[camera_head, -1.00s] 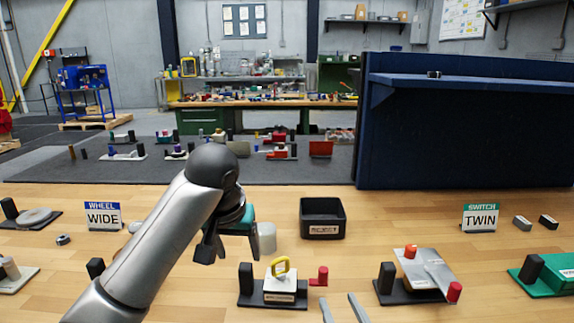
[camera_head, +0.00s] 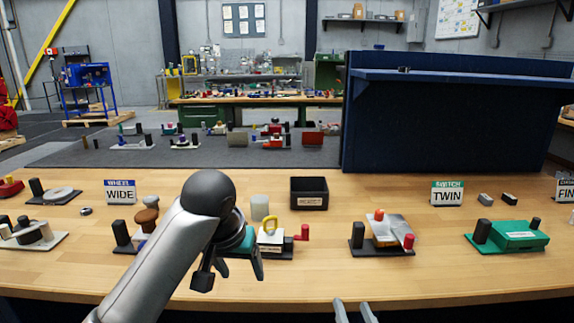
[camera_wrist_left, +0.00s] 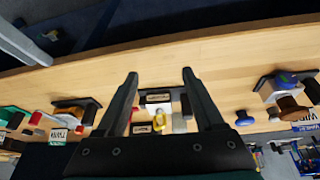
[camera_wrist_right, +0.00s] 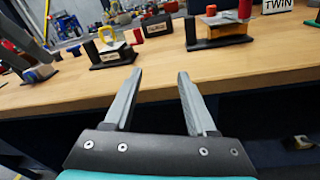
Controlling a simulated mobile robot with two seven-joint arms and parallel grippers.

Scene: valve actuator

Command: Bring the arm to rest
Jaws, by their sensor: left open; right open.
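My left gripper (camera_head: 228,278) hangs from the silver left arm (camera_head: 165,255) in the head view, in front of the block with the yellow handle (camera_head: 271,228). Its two fingers are apart and nothing is between them. In the left wrist view the open fingers (camera_wrist_left: 160,76) show over the table, with the yellow handle (camera_wrist_left: 159,120) seen beyond them. My right gripper (camera_head: 356,313) shows only as two grey fingertips at the bottom of the head view. In the right wrist view its fingers (camera_wrist_right: 160,73) are apart and empty, short of the table's front edge.
A black bin (camera_head: 309,193) stands behind. A blue panel (camera_head: 450,120) rises at the back right. The front strip is mostly clear.

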